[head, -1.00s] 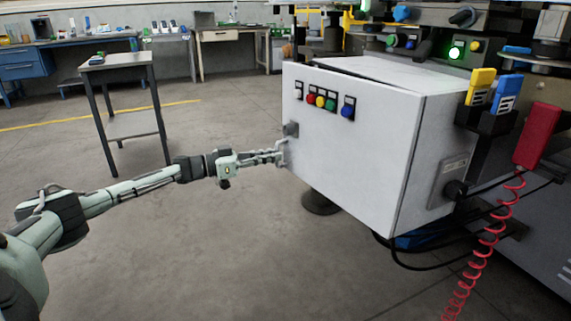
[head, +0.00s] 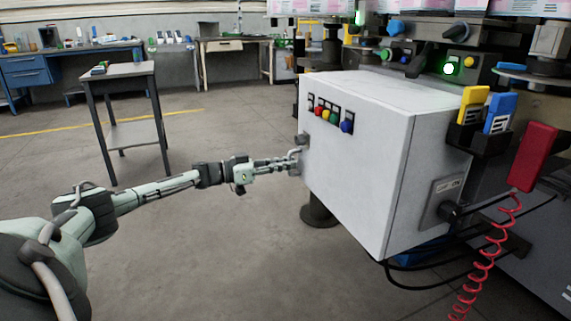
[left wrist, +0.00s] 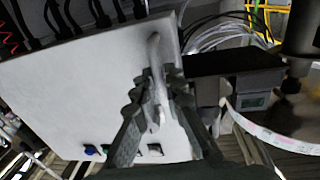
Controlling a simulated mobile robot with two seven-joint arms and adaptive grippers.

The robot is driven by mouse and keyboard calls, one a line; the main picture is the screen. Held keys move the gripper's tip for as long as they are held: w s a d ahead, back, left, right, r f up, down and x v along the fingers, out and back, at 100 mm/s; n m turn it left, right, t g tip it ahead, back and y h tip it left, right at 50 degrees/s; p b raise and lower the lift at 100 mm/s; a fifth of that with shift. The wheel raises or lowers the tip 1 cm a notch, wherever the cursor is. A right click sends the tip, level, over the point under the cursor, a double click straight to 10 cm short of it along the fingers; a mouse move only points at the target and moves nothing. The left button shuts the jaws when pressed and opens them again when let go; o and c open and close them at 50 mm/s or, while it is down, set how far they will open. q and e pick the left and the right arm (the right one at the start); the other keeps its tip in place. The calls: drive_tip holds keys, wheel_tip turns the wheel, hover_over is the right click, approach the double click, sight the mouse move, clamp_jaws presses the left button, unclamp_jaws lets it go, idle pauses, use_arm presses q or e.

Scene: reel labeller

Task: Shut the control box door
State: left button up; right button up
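The white control box (head: 432,165) is at the right of the head view. Its door (head: 355,180) is the front face with coloured buttons and lies flush against the box, with no gap visible along the top. The door also fills much of the left wrist view (left wrist: 80,95). A pale loop handle (left wrist: 154,50) stands out near the door's free edge. My left gripper (head: 292,163) is at the door's left edge, its fingers closed around the handle; in the left wrist view the fingertips (left wrist: 158,88) lie on both sides of it. My right gripper is out of view.
A small dark table (head: 125,72) stands at the left, with workbenches behind. The machine (head: 460,45) rises behind the box. A red pendant (head: 533,157) with a coiled cord hangs at the right. The floor (head: 210,255) around my left arm is clear.

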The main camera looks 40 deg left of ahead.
use_arm(q)
drive_tip(key=o, duration=0.4)
drive_tip(key=shift+w+a+r+y, duration=0.2)
drive_tip(key=shift+w+a+y, duration=0.1)
drive_tip(key=shift+w+a, duration=0.2)
drive_tip(key=shift+o, duration=0.2)
drive_tip(key=shift+d, duration=0.1)
drive_tip(key=shift+s+f, duration=0.2)
drive_tip(key=v, duration=1.1)
drive_tip(key=shift+s+a, duration=0.25)
drive_tip(key=shift+s, duration=0.1)
drive_tip(key=shift+f, duration=0.2)
